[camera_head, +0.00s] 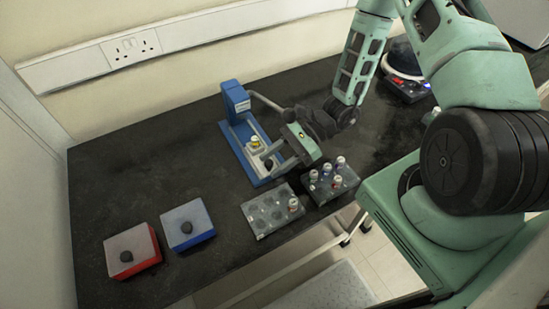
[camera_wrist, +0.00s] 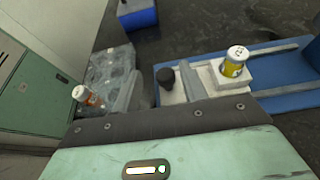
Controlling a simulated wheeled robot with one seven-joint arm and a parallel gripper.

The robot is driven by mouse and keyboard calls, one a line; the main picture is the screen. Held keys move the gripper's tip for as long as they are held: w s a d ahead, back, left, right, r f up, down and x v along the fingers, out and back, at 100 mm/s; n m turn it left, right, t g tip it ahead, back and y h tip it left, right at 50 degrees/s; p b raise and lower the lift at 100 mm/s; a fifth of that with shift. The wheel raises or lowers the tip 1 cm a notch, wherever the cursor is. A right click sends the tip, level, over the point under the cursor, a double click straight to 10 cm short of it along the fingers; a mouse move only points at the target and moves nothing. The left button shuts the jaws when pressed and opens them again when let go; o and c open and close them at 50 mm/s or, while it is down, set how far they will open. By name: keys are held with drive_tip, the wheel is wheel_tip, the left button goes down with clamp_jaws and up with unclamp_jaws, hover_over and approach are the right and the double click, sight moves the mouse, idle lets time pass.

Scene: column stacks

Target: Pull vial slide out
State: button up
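The vial slide (camera_wrist: 204,78) is a pale block on the blue column-stack stand (camera_head: 237,125). It carries an upright vial with a yellow label (camera_wrist: 235,62), which also shows in the head view (camera_head: 255,141). A black round knob (camera_wrist: 165,77) sits on the slide's near end and also shows in the head view (camera_head: 268,163). My gripper (camera_head: 267,164) is at the knob, with one grey finger on each side of it. The fingers look apart, with the knob between them. Whether either finger touches the knob cannot be told.
Two grey vial racks (camera_head: 258,221) (camera_head: 335,190) stand near the table's front edge, holding several vials. A red box (camera_head: 150,243) and a blue box (camera_head: 202,229), both with black knobs, lie at the left. A round device (camera_head: 405,85) stands at the back right. The table's left back is clear.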

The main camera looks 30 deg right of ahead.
drive_tip(key=shift+w+d, duration=0.1)
drive_tip(key=shift+d+r, duration=0.15)
drive_tip(key=shift+d, duration=0.15)
drive_tip(key=b+v, duration=0.2)
drive_tip(key=v, duration=1.4)
drive_tip(key=shift+d+b, duration=0.3)
